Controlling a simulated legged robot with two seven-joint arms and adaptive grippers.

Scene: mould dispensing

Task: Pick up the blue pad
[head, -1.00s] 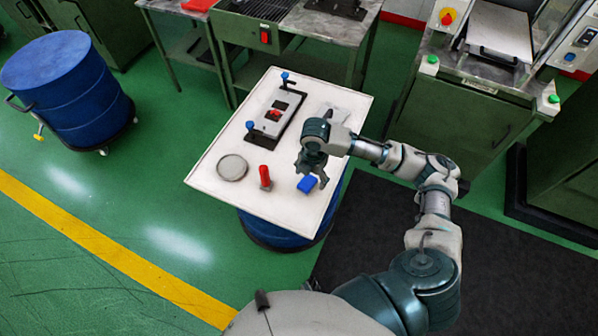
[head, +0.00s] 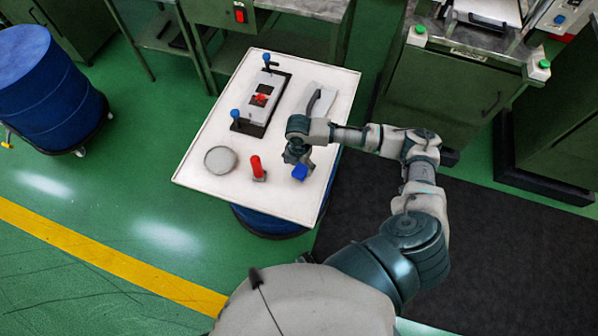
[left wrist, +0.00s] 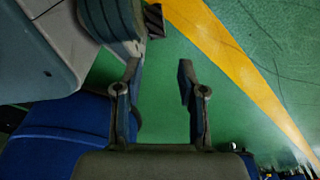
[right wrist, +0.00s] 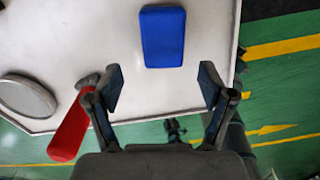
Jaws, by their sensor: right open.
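The blue pad (head: 300,172) lies on the white table top (head: 215,120), near its right front part. In the right wrist view the pad (right wrist: 163,36) lies flat, ahead of and between the fingertips, not touching them. My right gripper (head: 297,160) is open and empty, just above and beside the pad in the head view. The fingers also show apart in the right wrist view (right wrist: 162,88). My left gripper (left wrist: 160,75) shows only in its own wrist view, open and empty above the green floor.
A red-handled tool (head: 257,168) stands left of the pad, near my right gripper's left finger in the wrist view. A round grey dish (head: 220,160), a mould with blue knobs (head: 262,95) and a grey plate with a dark handle (head: 315,102) are also on the table.

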